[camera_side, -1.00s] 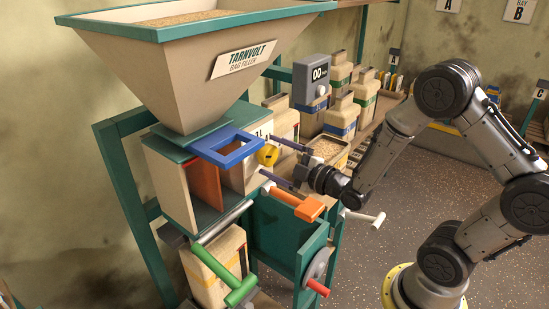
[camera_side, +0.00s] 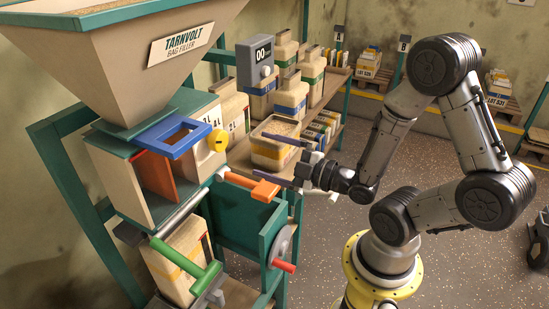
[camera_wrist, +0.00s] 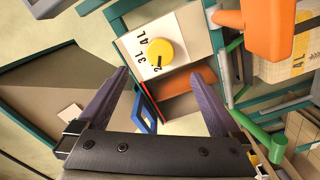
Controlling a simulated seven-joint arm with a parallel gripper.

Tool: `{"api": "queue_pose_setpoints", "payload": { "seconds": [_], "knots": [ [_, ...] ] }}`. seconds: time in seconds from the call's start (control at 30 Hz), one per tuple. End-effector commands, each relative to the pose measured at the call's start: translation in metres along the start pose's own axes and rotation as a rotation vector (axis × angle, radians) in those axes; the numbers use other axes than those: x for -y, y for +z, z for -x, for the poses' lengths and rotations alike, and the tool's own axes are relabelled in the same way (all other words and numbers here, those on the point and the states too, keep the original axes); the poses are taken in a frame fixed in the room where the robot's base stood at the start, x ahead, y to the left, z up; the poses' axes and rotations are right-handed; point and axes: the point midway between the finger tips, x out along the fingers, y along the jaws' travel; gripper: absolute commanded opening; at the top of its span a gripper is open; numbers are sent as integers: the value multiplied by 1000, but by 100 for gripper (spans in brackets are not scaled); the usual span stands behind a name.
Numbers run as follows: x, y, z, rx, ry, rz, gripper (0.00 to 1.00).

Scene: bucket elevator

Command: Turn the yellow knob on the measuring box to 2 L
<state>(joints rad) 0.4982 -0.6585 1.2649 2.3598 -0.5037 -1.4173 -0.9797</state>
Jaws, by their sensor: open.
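The yellow knob (camera_side: 217,140) is on the pale face of the measuring box (camera_side: 113,171), under the hopper. In the wrist view the knob (camera_wrist: 160,52) sits on a white dial with black litre marks; 3L and 4L are readable. A dark mark on the knob points towards the lower edge in that view; I cannot tell exactly which litre mark it meets. My gripper (camera_side: 271,160) is open and empty, clear of the knob, to its right in the side view. In the wrist view its fingers (camera_wrist: 160,82) are spread below the knob.
An orange handle (camera_side: 265,190) sticks out below the knob, near my fingers. A blue frame (camera_side: 172,137), a green handle (camera_side: 187,263) and a red crank grip (camera_side: 284,266) are close by. Behind are a grey counter box (camera_side: 256,62) and shelved jars.

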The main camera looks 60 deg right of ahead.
Motion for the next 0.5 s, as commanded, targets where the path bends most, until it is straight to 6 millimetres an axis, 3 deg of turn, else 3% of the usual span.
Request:
{"api": "queue_pose_setpoints", "payload": {
  "seconds": [0.2,0.5],
  "knots": [
    [0,0,14,2,0,-1,100],
    [1,-1,17,-1,-1,-1,100]
  ]
}}
